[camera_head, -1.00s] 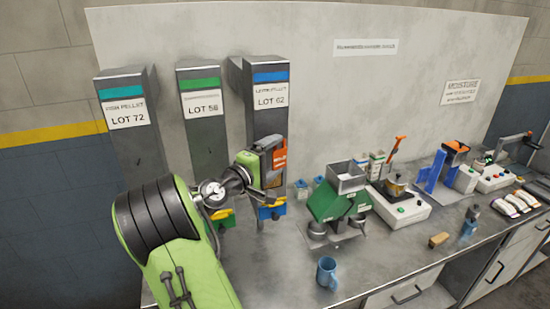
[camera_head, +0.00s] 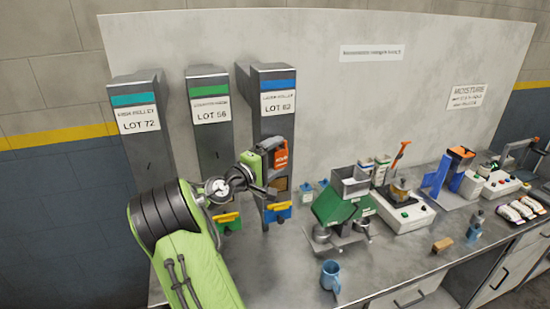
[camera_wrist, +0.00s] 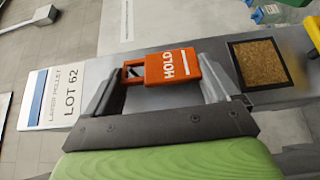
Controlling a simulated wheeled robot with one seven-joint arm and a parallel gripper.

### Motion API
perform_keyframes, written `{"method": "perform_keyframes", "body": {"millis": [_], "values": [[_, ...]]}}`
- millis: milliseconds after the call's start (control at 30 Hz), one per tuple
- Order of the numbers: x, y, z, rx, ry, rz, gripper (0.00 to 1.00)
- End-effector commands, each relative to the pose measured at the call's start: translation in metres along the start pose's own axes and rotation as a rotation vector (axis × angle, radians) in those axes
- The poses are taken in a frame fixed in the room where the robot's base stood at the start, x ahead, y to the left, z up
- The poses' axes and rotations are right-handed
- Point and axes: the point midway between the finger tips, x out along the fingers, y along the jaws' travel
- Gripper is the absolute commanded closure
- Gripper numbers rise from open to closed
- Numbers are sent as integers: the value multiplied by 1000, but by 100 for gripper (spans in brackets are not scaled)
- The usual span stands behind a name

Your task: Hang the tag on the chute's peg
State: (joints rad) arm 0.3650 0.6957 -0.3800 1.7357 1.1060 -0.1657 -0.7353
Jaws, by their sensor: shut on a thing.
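The orange tag (camera_wrist: 172,66) marked HOLD is held between the two grey fingers of my gripper (camera_wrist: 160,72). That chute has a blue stripe and also shows behind the tag in the wrist view (camera_wrist: 215,58). Its peg is not visible; my gripper and the tag cover that part. I cannot tell whether the tag touches the chute.
The LOT 56 chute (camera_head: 209,133) and LOT 72 chute (camera_head: 139,140) stand to the left, each with a small dark mark below its label. A brown panel (camera_wrist: 262,62) is on the LOT 62 chute. A green stand (camera_head: 338,204) and a blue mug (camera_head: 330,275) are on the bench.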

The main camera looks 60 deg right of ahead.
Motion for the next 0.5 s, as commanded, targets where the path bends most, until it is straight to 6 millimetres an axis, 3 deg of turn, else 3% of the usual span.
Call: {"method": "perform_keyframes", "body": {"millis": [300,333,400,500], "values": [[-1,-1,-5,8,16,-3,45],[-1,-1,-5,8,16,-3,7],[-1,-1,-5,8,17,-3,0],[-2,-2,-5,7,17,-4,0]]}}
